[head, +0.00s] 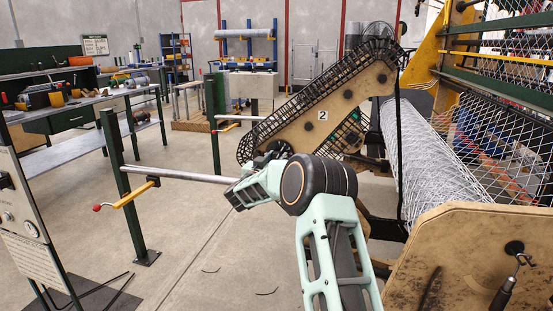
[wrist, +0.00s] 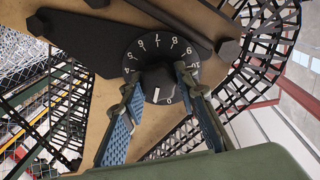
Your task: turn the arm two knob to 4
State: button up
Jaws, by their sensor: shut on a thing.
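The arm marked "2" (head: 322,115) is a tan plate edged with black mesh, in the middle of the head view. In the wrist view its knob (wrist: 157,82) is a dark round grip at the centre of a black dial (wrist: 160,45) with white numbers. The knob's white line points down, towards the 0 side of the dial; the exact reading is unclear. My gripper (wrist: 160,84) has its two blue-padded fingers on either side of the knob, shut on it. In the head view my own wrist hides the knob and fingertips.
Black mesh tracks (wrist: 260,50) flank the plate, and bolt heads (wrist: 229,48) stand out near the dial. In the head view a wire mesh roll (head: 430,165) lies to the right, and a green post with a bar (head: 185,173) stands left.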

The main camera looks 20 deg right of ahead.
jog(key=shift+c, duration=0.2)
jog(key=m+b, duration=0.1)
jog(key=m, duration=0.2)
jog(key=shift+d+m, duration=0.1)
jog(key=shift+m, duration=0.3)
jog(key=m+b, duration=0.1)
jog(key=m, duration=0.2)
jog(key=shift+f+m+y+b, duration=0.1)
jog(key=shift+m+y+b, duration=0.2)
jog(key=m+b, duration=0.2)
jog(key=m, duration=0.2)
jog(key=shift+s+b, duration=0.1)
jog(key=shift+b, duration=0.2)
jog(key=shift+d+m+y+b, duration=0.1)
jog(key=shift+m+y+b, duration=0.4)
jog(key=shift+m+b, duration=1.05)
jog(key=shift+m, duration=0.45)
jog(key=o, duration=1.2)
jog(key=shift+c, duration=0.2)
